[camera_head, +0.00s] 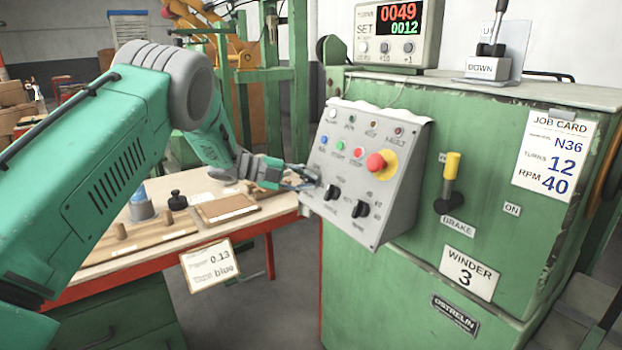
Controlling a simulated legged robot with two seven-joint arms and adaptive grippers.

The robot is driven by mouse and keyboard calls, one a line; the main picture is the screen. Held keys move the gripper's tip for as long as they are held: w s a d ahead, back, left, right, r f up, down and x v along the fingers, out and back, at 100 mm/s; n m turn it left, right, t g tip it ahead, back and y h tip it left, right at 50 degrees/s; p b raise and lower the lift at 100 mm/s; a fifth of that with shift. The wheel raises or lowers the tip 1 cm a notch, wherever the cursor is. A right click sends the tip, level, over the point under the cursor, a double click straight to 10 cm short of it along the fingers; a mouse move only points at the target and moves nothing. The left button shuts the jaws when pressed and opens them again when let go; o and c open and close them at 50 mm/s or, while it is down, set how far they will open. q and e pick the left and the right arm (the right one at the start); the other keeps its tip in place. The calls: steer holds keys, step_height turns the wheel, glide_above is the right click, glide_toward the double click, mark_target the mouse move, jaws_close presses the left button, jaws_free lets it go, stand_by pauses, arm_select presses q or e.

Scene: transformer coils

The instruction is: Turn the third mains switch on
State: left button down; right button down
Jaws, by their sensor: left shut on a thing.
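The grey sloped control panel (345,228) is fixed to the front of the green machine, whose plate reads Winder 3 (467,273). Two black rotary knobs show on its lower part, a left one (332,192) and a right one (361,209). My left gripper (308,182) reaches the panel's left edge, left of these knobs. It is shut on a small control there, mostly hidden by the fingers. I cannot read that control's label or tell its position. My right gripper is not in view.
A red emergency button (376,162) on yellow and several small buttons sit above the knobs. A yellow-handled brake lever (451,170) stands out to the right. A lit counter (397,30) is on top. A workbench (130,250) lies below my left arm.

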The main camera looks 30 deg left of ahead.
arm_select(q)
steer(key=shift+a+f+m+y, duration=0.15)
steer(key=shift+a+m+y, duration=0.15)
steer(key=shift+a+m, duration=0.15)
stand_by(0.3)
steer(key=c, duration=1.6)
jaws_free()
steer(key=shift+a, duration=0.1)
steer(key=shift+w+d, duration=0.1)
steer(key=shift+d, duration=0.25)
steer(key=v, duration=1.2)
steer(key=shift+w+a, duration=0.1)
steer(key=shift+w, duration=0.1)
